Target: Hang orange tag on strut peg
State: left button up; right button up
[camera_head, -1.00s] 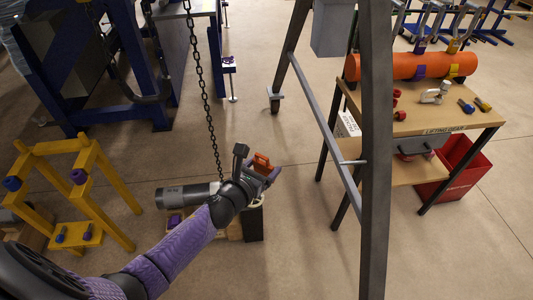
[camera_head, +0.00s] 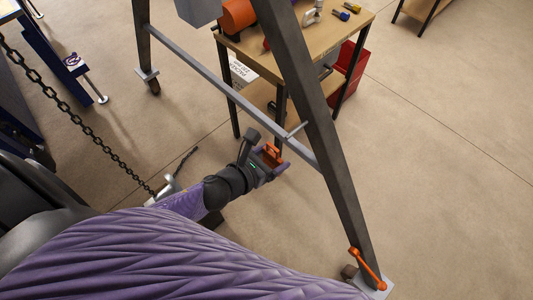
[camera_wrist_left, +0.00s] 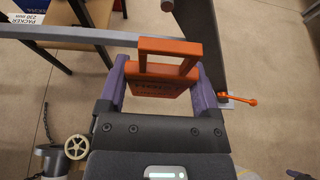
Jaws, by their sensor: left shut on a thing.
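The orange tag (camera_head: 271,151) is a flat plate with a square loop handle. My left gripper (camera_head: 272,160) is shut on it. In the left wrist view the tag (camera_wrist_left: 160,90) sits between the two purple fingers, its loop pointing away from the wrist. The strut (camera_head: 225,88) is a grey bar across the dark A-frame, and the thin strut peg (camera_head: 297,130) sticks out near its right end. The tag is apart from the peg in the head view, below and left of it. In the wrist view the strut (camera_wrist_left: 75,35) passes behind the loop.
The dark A-frame leg (camera_head: 318,130) rises right of the gripper, with an orange lever (camera_head: 367,268) at its foot. A wooden table (camera_head: 325,35) and red bin (camera_head: 347,72) stand beyond the strut. A chain (camera_head: 75,115) hangs at left. Floor at right is clear.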

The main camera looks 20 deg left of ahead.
pick_arm(q)
jog(key=shift+w+d, duration=0.15)
jog(key=shift+w, duration=0.3)
jog(key=shift+w+f, duration=0.1)
jog(key=shift+w, duration=0.2)
jog(key=shift+w+d+f+b, duration=0.1)
jog(key=shift+w+d+b, duration=0.2)
jog(key=shift+w, duration=0.55)
jog(key=shift+w+d+f+b, duration=0.1)
jog(key=shift+w+d+b, duration=0.25)
jog(key=shift+w, duration=0.55)
jog(key=shift+w+d+f+b, duration=0.15)
jog(key=shift+w+d, duration=0.25)
jog(key=shift+w, duration=0.45)
jog(key=shift+w+d+f+b, duration=0.15)
jog(key=shift+w+b, duration=0.25)
jog(key=shift+w, duration=0.05)
jog(key=shift+w+f, duration=0.1)
jog(key=shift+c, duration=0.5)
jog(key=shift+f, duration=0.1)
